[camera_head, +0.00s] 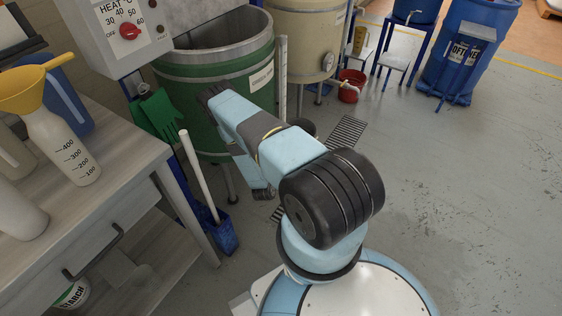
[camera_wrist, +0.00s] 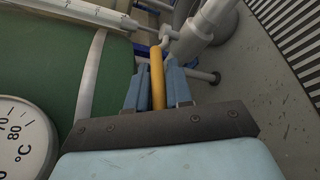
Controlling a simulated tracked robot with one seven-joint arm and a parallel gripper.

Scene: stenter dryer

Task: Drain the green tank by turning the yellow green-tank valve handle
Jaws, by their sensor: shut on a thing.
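The green tank (camera_head: 193,72) stands at the upper left of the head view, open at the top. Its green side also fills the left of the wrist view (camera_wrist: 50,75). The yellow valve handle (camera_wrist: 157,72) is in the wrist view, running from a grey metal pipe fitting down between my fingers. My gripper (camera_wrist: 157,88) is shut on the handle, one blue finger on each side. In the head view my arm reaches to the tank's lower front and hides the valve and handle.
A round dial thermometer (camera_wrist: 22,135) sits on the tank at the left of the wrist view. A workbench (camera_head: 125,150) with jugs is at left. A blue holder (camera_head: 222,235) with a white rod stands beside it.

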